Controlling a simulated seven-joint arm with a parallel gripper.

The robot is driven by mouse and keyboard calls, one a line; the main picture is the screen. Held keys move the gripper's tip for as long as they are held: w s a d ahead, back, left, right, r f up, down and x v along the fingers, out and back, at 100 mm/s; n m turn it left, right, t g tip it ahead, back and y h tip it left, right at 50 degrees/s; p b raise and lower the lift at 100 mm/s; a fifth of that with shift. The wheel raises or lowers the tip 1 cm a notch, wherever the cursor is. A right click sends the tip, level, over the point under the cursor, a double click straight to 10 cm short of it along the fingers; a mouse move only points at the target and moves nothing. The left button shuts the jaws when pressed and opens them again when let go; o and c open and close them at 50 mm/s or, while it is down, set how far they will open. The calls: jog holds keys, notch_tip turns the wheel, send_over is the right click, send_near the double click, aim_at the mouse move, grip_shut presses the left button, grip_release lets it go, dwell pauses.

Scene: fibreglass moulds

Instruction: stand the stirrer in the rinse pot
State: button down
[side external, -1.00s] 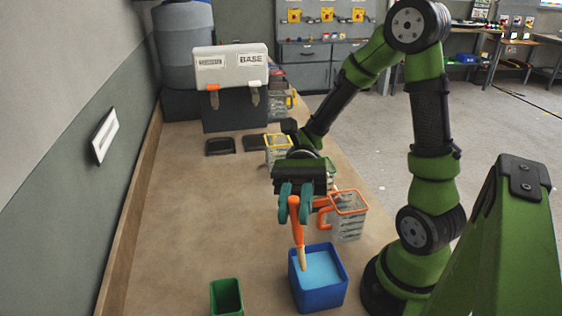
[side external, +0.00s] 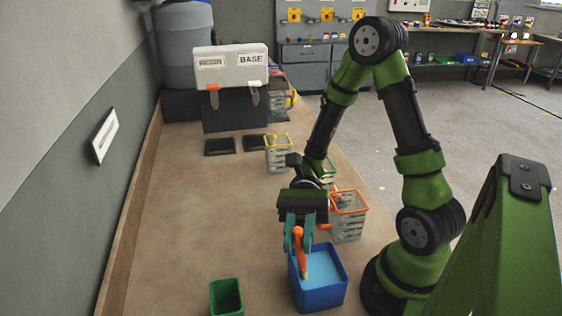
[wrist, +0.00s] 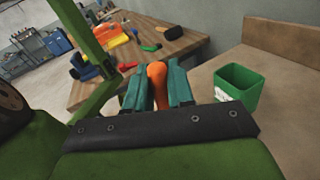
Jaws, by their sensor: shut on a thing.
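The orange stirrer (side external: 301,253) is upright between the teal fingers of my gripper (side external: 298,237), which is shut on its handle. Its lower end is inside the blue pot (side external: 319,300), over or in the light blue liquid (side external: 325,265); I cannot tell whether it touches the bottom. I take this blue pot to be the rinse pot. In the wrist view my gripper (wrist: 158,90) holds the stirrer's orange handle (wrist: 157,72), and the blue pot is hidden there.
A green bin (side external: 227,297) stands left of the blue pot, and shows in the wrist view (wrist: 237,86). An orange-rimmed jug (side external: 348,220) stands close behind the pot. A yellow-rimmed jug (side external: 278,155) is farther back. The bench's left side (side external: 185,220) is clear.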

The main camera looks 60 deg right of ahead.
jog(key=shift+f, duration=0.15)
jog(key=c, duration=0.9)
grip_release()
jog(key=shift+d, duration=0.1)
jog(key=f+v, duration=0.1)
jog(key=v, duration=1.5)
jog(key=shift+d+r, duration=0.35)
jog(key=shift+r, duration=0.15)
jog(key=shift+w, duration=0.1)
